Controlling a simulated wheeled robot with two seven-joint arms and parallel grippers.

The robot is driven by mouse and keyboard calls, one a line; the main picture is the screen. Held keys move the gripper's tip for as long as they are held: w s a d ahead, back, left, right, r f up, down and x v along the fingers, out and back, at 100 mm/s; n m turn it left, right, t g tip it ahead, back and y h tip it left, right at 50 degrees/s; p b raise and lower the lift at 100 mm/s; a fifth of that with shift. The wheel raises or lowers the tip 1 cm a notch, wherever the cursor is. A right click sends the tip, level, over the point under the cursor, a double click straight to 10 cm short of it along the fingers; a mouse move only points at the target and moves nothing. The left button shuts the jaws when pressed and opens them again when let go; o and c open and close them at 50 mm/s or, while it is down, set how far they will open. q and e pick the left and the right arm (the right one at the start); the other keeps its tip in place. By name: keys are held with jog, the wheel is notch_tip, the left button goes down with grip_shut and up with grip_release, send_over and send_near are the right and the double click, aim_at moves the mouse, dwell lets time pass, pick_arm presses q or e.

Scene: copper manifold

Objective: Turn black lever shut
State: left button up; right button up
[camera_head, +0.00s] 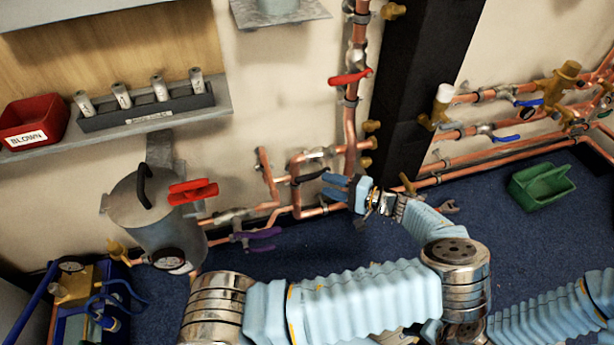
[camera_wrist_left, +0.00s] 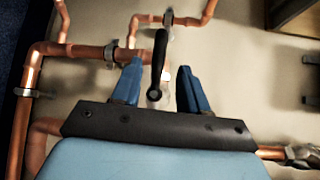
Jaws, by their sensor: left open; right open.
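The black lever (camera_head: 309,177) sits on the copper pipework low on the wall, slanting slightly up to the right. In the left wrist view the black lever (camera_wrist_left: 160,55) points up the picture from its round pivot end. My left gripper (camera_head: 328,187) is open just right of the lever in the head view. In the left wrist view my left gripper (camera_wrist_left: 159,72) has its two blue fingers on either side of the lever, with a gap visible on both sides. Whether the fingers reach down to the lever's depth is unclear. My right gripper is out of view.
A red-handled valve (camera_head: 349,77) is on the upright pipe above. A black column (camera_head: 412,90) stands right of the pipes. A green bin (camera_head: 541,187) sits far right.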

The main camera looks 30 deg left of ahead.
aim_at(306, 176)
pick_arm(q)
jog(key=a, duration=0.5)
jog(key=a+f, duration=0.1)
jog(key=a, duration=0.2)
jog(key=shift+s+f+p, duration=0.1)
jog(key=shift+s+p, duration=0.3)
grip_shut()
